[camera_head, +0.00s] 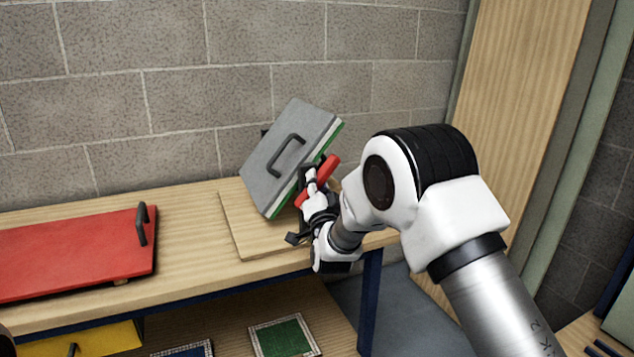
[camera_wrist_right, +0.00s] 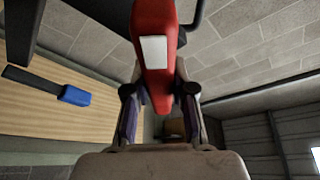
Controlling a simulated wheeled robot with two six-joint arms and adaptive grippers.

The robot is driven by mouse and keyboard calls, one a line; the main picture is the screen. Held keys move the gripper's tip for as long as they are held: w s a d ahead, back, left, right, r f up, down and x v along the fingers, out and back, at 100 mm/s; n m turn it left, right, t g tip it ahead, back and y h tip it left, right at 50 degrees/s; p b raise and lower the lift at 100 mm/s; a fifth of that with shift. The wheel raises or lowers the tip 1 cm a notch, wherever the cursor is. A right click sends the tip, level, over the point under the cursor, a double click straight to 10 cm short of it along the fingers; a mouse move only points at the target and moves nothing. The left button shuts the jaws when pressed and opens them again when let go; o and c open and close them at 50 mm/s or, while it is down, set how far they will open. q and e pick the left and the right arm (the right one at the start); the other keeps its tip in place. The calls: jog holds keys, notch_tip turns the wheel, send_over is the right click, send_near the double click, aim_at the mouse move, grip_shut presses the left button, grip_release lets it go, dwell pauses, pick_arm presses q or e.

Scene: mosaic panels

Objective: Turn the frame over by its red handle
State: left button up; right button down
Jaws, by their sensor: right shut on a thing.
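The frame (camera_head: 283,178) is a flat grey panel with a black handle (camera_head: 287,152) on its grey face and a white and green layer along its right edge. It is tilted steeply above a pale wooden board (camera_head: 240,228) at the right end of the bench. Its red handle (camera_head: 328,175) sticks out at the right edge. My right gripper (camera_head: 312,186) is shut on this red handle. In the right wrist view the red handle (camera_wrist_right: 152,20), with a white patch, sits between the fingers. Whether the frame's lower corner touches the board is unclear. My left gripper is not in view.
A red panel (camera_head: 70,250) with a black handle (camera_head: 142,223) lies left on the bench. A block wall (camera_head: 180,100) stands close behind. Bare bench top (camera_head: 190,225) separates the panels.

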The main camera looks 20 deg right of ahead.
jog(key=shift+m+g+h+p, duration=0.25)
jog(key=shift+m+g+h, duration=0.25)
jog(key=shift+m, duration=1.1)
jog(key=shift+m+g+h+p, duration=0.3)
jog(key=shift+m+g, duration=0.3)
jog(key=shift+m, duration=1)
jog(key=shift+m+g, duration=0.8)
jog(key=shift+m, duration=1.1)
jog(key=shift+f+m, duration=0.1)
jog(key=shift+m, duration=0.2)
jog(key=c, duration=1)
grip_release()
jog(key=shift+o, duration=0.2)
jog(key=v, duration=0.7)
jog(key=shift+s, duration=0.2)
